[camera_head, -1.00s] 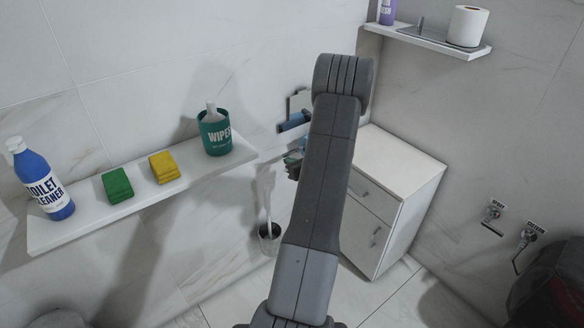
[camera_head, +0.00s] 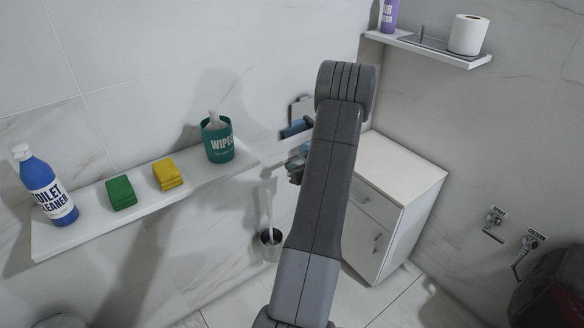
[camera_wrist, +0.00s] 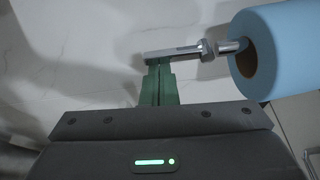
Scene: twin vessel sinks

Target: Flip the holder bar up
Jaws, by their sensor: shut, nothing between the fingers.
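The holder bar (camera_wrist: 175,52) is a grey metal bar, seen in the wrist view. A round joint connects it to a spindle that enters the core of a blue roll (camera_wrist: 282,45). The blue roll also shows in the head view (camera_head: 297,128), partly behind my arm. My gripper (camera_wrist: 158,68) has green fingers pressed together, with nothing between them. Their tips are right at the bar's left part, below it in the picture; I cannot tell if they touch. In the head view my gripper is mostly hidden behind my arm.
A wall shelf (camera_head: 85,232) holds a blue cleaner bottle (camera_head: 47,188), green and yellow sponges, and a wipes tub (camera_head: 218,140). A white cabinet (camera_head: 400,180) stands right of my arm. A toilet brush (camera_head: 269,235) stands below. The upper right shelf (camera_head: 425,47) carries a toilet roll.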

